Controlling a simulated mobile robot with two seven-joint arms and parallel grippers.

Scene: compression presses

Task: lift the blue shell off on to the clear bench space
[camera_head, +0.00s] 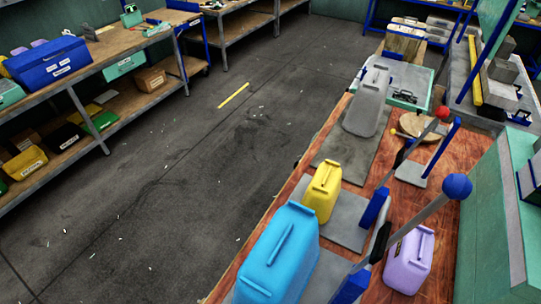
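The blue shell (280,255) is a light-blue, canister-like block with a ridged handle on top. It stands upright at the near end of the reddish wooden bench (446,196), on a grey plate that shows beside it. The lever of a press with a blue ball knob (457,187) rises to its right. A smaller yellow shell (322,190) stands just behind it on another grey plate. A purple shell (408,260) stands to the right on the wood. Neither of my grippers is in view.
A tall grey shell (367,100) stands farther back on a dark plate. A red-knobbed lever (442,113) and a round wooden disc (419,125) are near it. A green cabinet (492,215) borders the bench at right. Bare wood shows between the levers and cabinet. Open floor (190,180) lies left.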

